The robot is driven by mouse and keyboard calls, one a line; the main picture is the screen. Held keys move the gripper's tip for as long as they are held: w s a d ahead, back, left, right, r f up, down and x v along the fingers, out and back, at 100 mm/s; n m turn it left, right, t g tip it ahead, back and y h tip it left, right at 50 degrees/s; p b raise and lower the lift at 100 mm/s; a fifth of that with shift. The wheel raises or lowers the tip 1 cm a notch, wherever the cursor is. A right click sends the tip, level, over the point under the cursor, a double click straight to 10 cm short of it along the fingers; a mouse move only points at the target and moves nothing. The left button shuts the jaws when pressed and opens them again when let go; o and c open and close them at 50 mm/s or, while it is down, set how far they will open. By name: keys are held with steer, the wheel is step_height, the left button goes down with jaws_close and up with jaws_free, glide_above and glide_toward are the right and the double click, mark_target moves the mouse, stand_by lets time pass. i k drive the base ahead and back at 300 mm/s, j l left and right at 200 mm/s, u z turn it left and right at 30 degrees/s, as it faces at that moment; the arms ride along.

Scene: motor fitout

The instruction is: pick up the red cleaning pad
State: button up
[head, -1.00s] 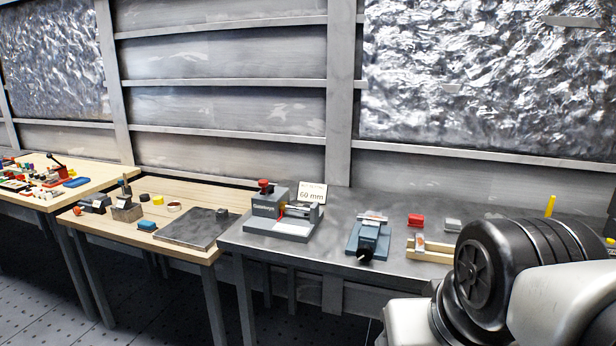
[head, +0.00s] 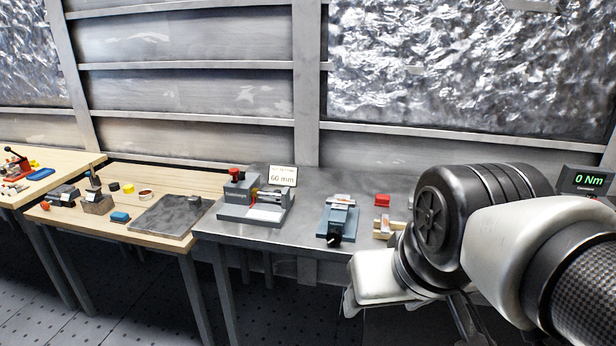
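The red cleaning pad (head: 382,200) is a small red block lying on the grey metal bench (head: 270,238), behind a light wooden holder and right of the blue vise. Nothing visible is touching it. My arm comes in from the right, and its white end part, at my gripper (head: 378,280), is in front of and below the pad in the picture, apart from it. The fingers cannot be made out, so I cannot tell whether they are open or shut.
A blue vise (head: 338,220) and the wooden holder (head: 388,228) stand near the pad. A grey fixture (head: 255,205) with a 60 mm sign (head: 283,176) is farther left. A torque display (head: 585,181) is at right. A wooden table (head: 150,195) adjoins on the left.

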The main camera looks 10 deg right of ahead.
mark_target(380, 200)
steer(key=i+z, duration=0.3)
steer(key=i, duration=0.3)
steer(key=i+z, duration=0.3)
steer(key=i, duration=0.35)
